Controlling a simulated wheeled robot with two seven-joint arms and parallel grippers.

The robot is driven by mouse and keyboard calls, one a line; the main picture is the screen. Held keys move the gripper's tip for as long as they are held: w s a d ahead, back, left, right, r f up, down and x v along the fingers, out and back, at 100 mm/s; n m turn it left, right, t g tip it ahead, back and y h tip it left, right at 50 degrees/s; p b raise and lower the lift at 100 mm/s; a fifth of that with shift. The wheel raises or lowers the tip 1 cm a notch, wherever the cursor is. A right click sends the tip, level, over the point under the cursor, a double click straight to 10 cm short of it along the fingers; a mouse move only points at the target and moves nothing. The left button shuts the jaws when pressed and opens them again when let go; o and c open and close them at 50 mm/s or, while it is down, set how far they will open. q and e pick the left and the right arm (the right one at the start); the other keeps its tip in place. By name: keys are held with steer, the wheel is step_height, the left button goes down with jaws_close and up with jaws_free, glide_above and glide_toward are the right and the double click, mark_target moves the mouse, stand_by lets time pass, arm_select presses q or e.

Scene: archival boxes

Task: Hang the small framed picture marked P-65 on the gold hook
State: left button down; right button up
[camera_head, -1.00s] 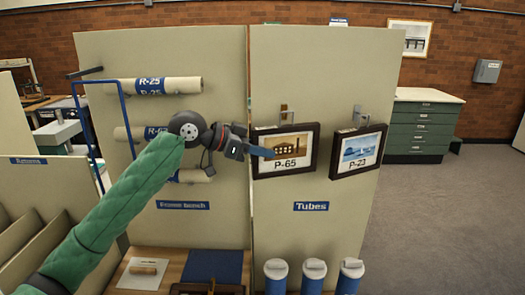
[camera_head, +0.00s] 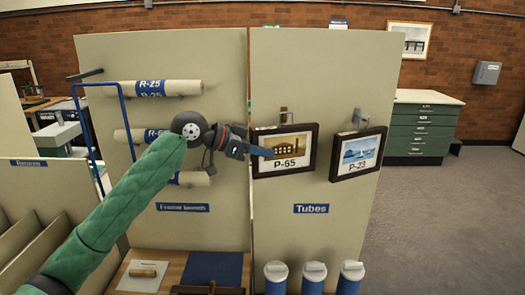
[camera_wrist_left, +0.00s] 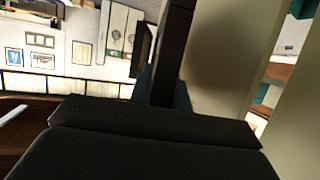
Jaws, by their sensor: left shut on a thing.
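The small framed picture P-65 (camera_head: 285,164) has a dark frame and a building scene. It is upright against the beige panel, just below the gold hook (camera_head: 283,116). The picture's top edge is close to the hook; I cannot tell whether it hangs on it. My left gripper (camera_head: 260,151) is shut on the left side of the frame, with a blue fingertip across its front. In the left wrist view, a dark frame edge (camera_wrist_left: 172,50) stands between the fingers. My right gripper is not in view.
Framed picture P-23 (camera_head: 358,155) hangs close on the right, below a silver hook (camera_head: 360,117). Rolled tubes (camera_head: 155,87) lie on the left panel, beside a blue rail (camera_head: 127,120). Blue tubes with white caps (camera_head: 313,275) stand below.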

arm_select(q)
steer(key=shift+w, duration=1.1)
stand_by(0.7)
steer(key=shift+f, duration=0.65)
stand_by(1.5)
steer(key=c, duration=1.2)
jaws_free()
steer(key=shift+c, duration=0.2)
